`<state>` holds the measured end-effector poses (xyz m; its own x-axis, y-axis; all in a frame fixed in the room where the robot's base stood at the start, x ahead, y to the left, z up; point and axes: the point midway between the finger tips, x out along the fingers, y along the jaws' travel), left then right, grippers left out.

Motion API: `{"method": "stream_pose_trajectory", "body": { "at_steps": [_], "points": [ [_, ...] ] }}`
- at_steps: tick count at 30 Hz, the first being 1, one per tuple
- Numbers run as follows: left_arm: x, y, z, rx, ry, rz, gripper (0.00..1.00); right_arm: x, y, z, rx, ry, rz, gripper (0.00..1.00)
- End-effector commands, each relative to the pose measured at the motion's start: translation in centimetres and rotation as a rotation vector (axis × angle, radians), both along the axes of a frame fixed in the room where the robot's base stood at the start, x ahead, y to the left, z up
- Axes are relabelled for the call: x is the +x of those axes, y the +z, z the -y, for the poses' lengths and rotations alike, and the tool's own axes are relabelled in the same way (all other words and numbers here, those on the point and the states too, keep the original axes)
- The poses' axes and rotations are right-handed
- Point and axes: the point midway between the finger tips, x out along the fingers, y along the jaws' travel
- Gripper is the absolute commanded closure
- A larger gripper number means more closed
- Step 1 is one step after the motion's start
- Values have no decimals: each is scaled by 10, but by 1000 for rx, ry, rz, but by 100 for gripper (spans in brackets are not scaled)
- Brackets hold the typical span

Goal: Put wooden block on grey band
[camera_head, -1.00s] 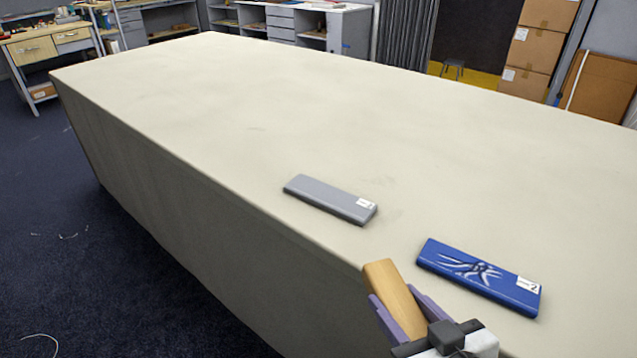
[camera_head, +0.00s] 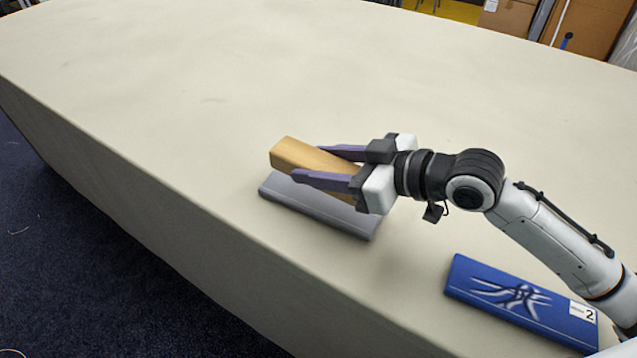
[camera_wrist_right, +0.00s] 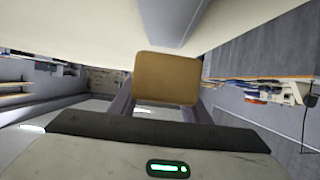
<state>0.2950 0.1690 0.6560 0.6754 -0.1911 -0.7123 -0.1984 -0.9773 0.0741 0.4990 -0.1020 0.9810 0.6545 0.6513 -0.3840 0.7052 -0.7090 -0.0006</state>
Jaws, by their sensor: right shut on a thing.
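The wooden block (camera_head: 292,155) is a light tan bar held between the purple fingers of my right gripper (camera_head: 318,165). The gripper is shut on it. In the head view the block overlaps the grey band (camera_head: 315,209), a flat grey slab on the table near its front edge. The gap between block and band cannot be judged exactly. In the right wrist view the block's end face (camera_wrist_right: 167,78) fills the middle between the fingers, and a grey strip (camera_wrist_right: 165,20) shows beyond it. The band's label is hidden behind my gripper. My left gripper is not in view.
A blue slab (camera_head: 522,299) with a white pattern and a label marked 2 lies to the right of the grey band, below my right arm. The cream cloth table (camera_head: 150,90) is clear at the back and left. Its front edge runs close to the band.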

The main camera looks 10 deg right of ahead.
Motion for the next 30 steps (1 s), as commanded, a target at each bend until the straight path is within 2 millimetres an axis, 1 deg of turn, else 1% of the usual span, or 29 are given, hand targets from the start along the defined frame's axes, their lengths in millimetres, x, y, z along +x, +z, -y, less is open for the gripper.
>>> {"method": "stream_pose_trajectory", "body": {
  "at_steps": [1, 7, 13, 24, 25, 27, 28, 30],
  "points": [
    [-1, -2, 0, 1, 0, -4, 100, 0, -7, 0, 3, 0, 1, 87],
    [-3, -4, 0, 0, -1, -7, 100, 0, -22, -1, 2, 0, 2, 87],
    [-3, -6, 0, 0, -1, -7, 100, 0, -49, 0, 2, -1, 2, 87],
    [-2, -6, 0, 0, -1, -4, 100, 0, -54, 0, 2, -1, 6, 87],
    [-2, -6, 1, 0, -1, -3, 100, 0, -55, 0, 1, 0, 4, 52],
    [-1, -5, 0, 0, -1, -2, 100, 0, -54, 0, 1, -1, 3, 40],
    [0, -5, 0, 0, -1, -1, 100, 0, -54, 0, 1, -1, 3, 38],
    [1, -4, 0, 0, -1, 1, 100, 0, -54, 0, 1, -1, 3, 38]
  ]
}}
